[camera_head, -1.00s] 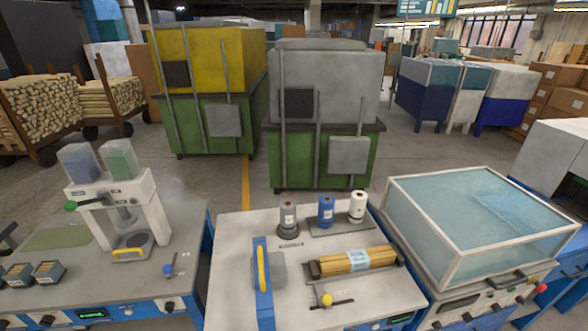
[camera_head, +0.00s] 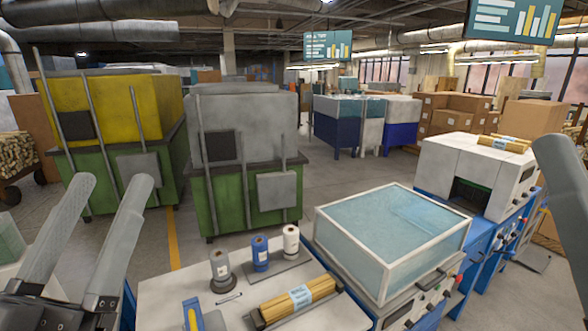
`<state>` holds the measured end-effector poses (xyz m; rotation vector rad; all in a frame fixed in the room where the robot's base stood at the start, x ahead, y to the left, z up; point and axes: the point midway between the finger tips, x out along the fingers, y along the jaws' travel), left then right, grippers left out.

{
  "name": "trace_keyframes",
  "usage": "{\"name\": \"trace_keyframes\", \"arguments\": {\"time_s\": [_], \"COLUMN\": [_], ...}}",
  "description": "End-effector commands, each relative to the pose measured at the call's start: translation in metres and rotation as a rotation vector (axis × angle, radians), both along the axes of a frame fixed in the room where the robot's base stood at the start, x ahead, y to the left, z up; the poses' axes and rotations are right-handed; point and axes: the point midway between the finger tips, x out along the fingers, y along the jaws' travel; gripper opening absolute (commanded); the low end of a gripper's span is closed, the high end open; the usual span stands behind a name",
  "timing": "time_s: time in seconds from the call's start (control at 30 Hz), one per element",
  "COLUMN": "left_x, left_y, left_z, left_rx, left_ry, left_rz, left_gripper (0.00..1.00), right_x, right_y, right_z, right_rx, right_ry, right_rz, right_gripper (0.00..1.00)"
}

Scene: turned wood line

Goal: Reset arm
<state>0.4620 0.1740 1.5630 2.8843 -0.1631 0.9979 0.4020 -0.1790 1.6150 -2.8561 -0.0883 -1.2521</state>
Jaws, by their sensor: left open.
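My left gripper (camera_head: 105,215) shows large at the lower left, its two long grey fingers raised and spread apart with nothing between them. It is in the air in front of the green and yellow machine, clear of the workbench objects. A grey piece of my own body (camera_head: 565,190) shows at the right edge; I cannot tell whether it is part of the right gripper, and no right jaws can be made out.
A bench (camera_head: 165,290) holds a bundle of wooden rods (camera_head: 275,308) and grey, blue (camera_head: 261,252) and white spools (camera_head: 291,240). A glass-topped box (camera_head: 395,230) stands to its right, then a white machine (camera_head: 460,165). Green-based machines (camera_head: 240,190) stand behind. Floor between is open.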

Motion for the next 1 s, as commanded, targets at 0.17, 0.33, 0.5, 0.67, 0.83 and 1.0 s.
{"name": "trace_keyframes", "arguments": {"time_s": [0.17,0.33,0.5,0.67,0.83,1.0], "left_x": [-0.068,-0.062,-0.061,-0.061,-0.060,-0.060], "left_y": [0.007,0.006,0.006,0.006,0.006,0.006], "left_z": [0.058,0.124,0.189,0.249,0.270,0.264], "left_rx": [0.037,0.034,0.033,0.033,0.033,0.033], "left_ry": [-0.177,-0.165,-0.163,-0.162,-0.161,-0.161], "left_rz": [0.081,0.072,0.071,0.071,0.071,0.071], "left_gripper": [0.71,0.71,0.71,0.71,0.71,0.71], "right_x": [0.000,0.000,0.000,0.000,0.000,0.000], "right_y": [0.000,0.000,0.000,0.000,0.000,0.000], "right_z": [0.002,0.071,0.137,0.197,0.218,0.212], "right_rx": [0.000,0.000,0.000,0.000,0.000,0.000], "right_ry": [0.000,-0.001,0.000,-0.001,0.000,0.001], "right_rz": [0.000,0.000,0.000,0.000,0.000,0.000], "right_gripper": [0.50,0.50,0.50,0.50,0.50,0.50]}}
